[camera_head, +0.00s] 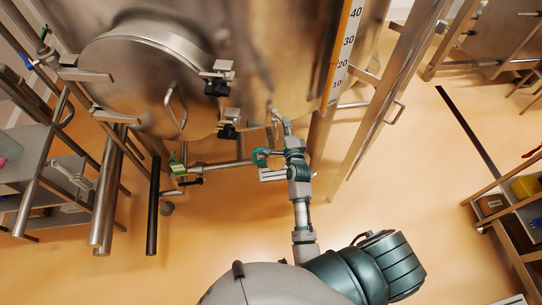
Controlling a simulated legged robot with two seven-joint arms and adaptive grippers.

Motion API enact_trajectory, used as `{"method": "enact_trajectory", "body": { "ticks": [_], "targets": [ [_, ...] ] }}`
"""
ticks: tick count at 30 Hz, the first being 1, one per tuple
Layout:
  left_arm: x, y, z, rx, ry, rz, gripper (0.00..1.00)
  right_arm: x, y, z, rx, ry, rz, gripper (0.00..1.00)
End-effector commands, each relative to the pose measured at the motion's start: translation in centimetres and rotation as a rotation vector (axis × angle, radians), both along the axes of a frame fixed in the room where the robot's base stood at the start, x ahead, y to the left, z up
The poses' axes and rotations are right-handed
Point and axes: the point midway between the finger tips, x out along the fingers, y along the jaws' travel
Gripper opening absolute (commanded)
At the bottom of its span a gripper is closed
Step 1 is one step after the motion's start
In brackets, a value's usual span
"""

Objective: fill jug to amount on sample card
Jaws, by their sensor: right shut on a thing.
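The big steel hopper (250,60) fills the top of the view, with a level scale (345,55) marked from 10 to 40. My right arm reaches up from below. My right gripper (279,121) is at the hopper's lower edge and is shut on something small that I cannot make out. A green part (262,157) shows just left of my wrist. I cannot make out a jug or a sample card. My left gripper is not in view.
A round hatch (140,75) with black-knobbed clamps (218,80) is on the hopper. Steel posts (385,90) stand right of it. A steel cart (35,160) is at the left. A shelf with a yellow bin (525,186) is at the right. The floor between is clear.

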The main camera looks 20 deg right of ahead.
Motion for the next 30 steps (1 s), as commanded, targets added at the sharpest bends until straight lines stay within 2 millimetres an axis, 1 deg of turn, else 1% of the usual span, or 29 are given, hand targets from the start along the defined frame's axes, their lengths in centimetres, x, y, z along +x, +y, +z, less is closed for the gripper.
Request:
{"method": "enact_trajectory", "body": {
  "ticks": [1, 9, 19, 26, 30],
  "targets": [
    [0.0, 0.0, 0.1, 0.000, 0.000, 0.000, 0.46, 0.0, 0.5, -0.7, 0.007, 0.017, 0.008, 0.00],
    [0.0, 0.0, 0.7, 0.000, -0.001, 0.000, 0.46, -0.1, 2.3, -0.6, 0.007, 0.017, 0.008, 0.00],
    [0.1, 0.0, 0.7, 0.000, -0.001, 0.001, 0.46, -0.1, 2.4, -0.7, 0.007, 0.016, 0.008, 0.00],
    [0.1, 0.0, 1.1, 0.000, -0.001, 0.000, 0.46, 0.3, 4.0, -0.6, 0.008, 0.016, 0.009, 0.00],
    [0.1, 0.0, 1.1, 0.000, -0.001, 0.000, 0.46, 0.3, 4.0, -0.6, 0.006, 0.015, 0.008, 0.00]
  ]
}}
